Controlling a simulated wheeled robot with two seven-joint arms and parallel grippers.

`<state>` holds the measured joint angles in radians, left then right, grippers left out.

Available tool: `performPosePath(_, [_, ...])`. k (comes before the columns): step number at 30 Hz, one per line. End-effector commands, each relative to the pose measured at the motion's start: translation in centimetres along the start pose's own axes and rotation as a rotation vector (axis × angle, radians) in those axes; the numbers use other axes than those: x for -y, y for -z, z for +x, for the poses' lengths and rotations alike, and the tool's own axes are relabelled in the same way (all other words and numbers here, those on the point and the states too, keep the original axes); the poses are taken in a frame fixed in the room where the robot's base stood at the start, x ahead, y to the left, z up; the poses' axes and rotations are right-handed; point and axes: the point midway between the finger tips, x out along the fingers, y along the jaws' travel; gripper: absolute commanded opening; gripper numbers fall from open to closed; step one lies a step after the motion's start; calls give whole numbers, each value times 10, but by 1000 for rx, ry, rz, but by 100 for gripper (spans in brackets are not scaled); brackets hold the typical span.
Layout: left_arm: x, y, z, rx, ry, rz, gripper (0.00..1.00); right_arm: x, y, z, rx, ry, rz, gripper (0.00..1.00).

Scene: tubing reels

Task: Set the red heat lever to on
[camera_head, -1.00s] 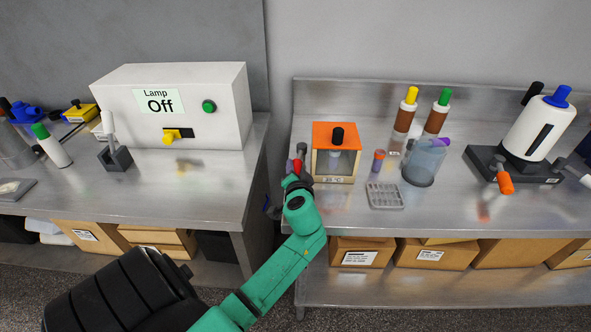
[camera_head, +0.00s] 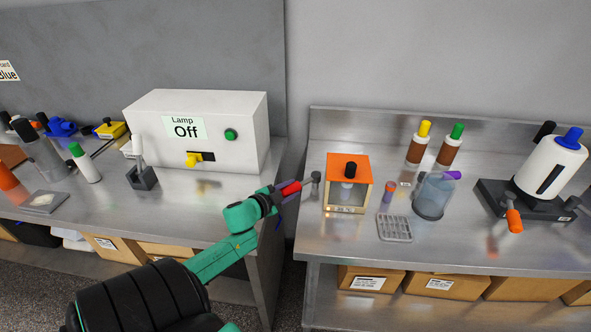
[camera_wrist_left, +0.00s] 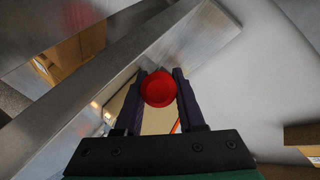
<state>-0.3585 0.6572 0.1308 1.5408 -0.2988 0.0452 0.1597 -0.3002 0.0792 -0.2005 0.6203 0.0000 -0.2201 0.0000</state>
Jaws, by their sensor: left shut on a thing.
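The red heat lever (camera_head: 291,188) is at the left side of the orange-topped heater box (camera_head: 347,167), at the left end of the right bench. A grey knob-like part (camera_head: 315,181) stands between the red handle and the box. My left gripper (camera_head: 280,191) is shut on the red handle, which points left from the grey part. In the left wrist view the red handle (camera_wrist_left: 158,88) shows end-on as a round shape between the two fingers. The small display on the box front is too small to read surely. My right gripper is not in view.
A white lamp box (camera_head: 198,105) reading "Lamp Off", with a yellow lever, stands on the left bench. A gap separates the benches. Right of the heater are a small orange-capped vial (camera_head: 389,192), a grey rack (camera_head: 394,229) and a glass jar (camera_head: 432,196).

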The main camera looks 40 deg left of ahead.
Motion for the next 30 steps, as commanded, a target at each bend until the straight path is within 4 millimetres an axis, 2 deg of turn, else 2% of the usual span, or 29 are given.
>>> performPosePath(6, [7,-8,3,-67,-64,30,0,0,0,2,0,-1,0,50])
performPosePath(24, [10,-9,5,-101,-93,40,0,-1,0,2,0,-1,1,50])
performPosePath(25, [10,-9,5,-101,-93,40,50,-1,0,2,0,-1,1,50])
performPosePath(26, [10,-9,5,-101,-92,40,61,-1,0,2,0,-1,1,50])
performPosePath(27, [10,-9,5,-101,-92,40,69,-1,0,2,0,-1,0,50])
performPosePath(30, [10,-9,5,-101,-92,40,69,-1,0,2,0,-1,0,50])
